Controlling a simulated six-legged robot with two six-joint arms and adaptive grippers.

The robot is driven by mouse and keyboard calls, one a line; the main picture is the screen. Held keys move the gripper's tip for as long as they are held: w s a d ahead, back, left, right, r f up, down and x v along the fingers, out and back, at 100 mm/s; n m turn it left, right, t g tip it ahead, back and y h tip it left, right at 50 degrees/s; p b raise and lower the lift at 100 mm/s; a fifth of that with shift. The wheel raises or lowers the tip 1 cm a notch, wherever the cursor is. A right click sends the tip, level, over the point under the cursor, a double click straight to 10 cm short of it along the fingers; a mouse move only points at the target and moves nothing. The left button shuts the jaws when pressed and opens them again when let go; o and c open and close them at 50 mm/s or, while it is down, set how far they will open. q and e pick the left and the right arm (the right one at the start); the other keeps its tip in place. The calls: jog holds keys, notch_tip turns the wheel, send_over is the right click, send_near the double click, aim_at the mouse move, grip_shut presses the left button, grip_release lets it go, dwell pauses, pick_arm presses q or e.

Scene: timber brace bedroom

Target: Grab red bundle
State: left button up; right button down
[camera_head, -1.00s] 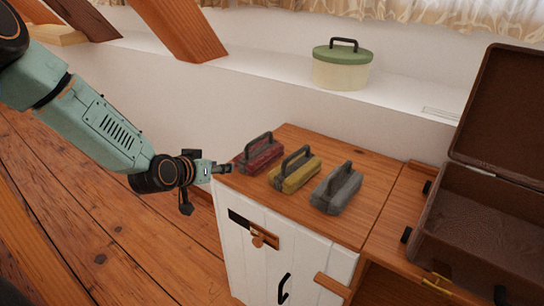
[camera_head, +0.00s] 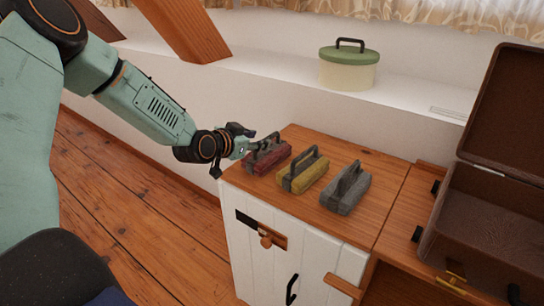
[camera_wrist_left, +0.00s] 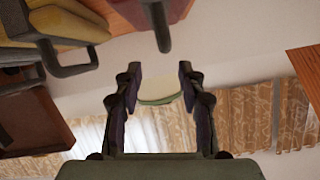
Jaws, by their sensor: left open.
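The red bundle (camera_head: 268,161), with a dark handle on top, lies at the left end of a row on the wooden cabinet top. My left gripper (camera_head: 262,146) is at its left side, close to the handle. In the left wrist view the jaws of this gripper (camera_wrist_left: 158,82) are open and nothing is between them. Part of the red bundle (camera_wrist_left: 178,9) and its dark handle show at the top there, just beyond the fingertips. I cannot tell whether the gripper touches it. My right gripper is not in view.
A yellow bundle (camera_head: 304,176) and a grey bundle (camera_head: 346,190) lie to the right on the cabinet top (camera_head: 385,178). An open brown case (camera_head: 490,215) stands at far right. A green-lidded pot (camera_head: 348,72) sits on the ledge behind.

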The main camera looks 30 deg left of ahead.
aim_at(267, 150)
pick_arm(q)
jog(key=shift+w+f, duration=0.25)
jog(key=shift+w, duration=0.1)
jog(key=shift+w+a+f+b, duration=0.2)
jog(key=shift+w+b, duration=0.2)
jog(key=shift+b, duration=0.05)
jog(key=b+x, duration=0.1)
jog(key=x, duration=0.1)
jog(key=b+x, duration=0.1)
jog(key=x, duration=0.1)
jog(key=shift+a+f, duration=0.1)
jog(key=shift+f, duration=0.2)
jog(key=shift+w+f+b, duration=0.2)
jog(key=shift+w+b, duration=0.15)
jog(key=shift+w, duration=0.25)
jog(key=shift+s+r, duration=0.1)
jog(key=shift+c, duration=0.7)
jog(key=c, duration=0.6)
grip_shut()
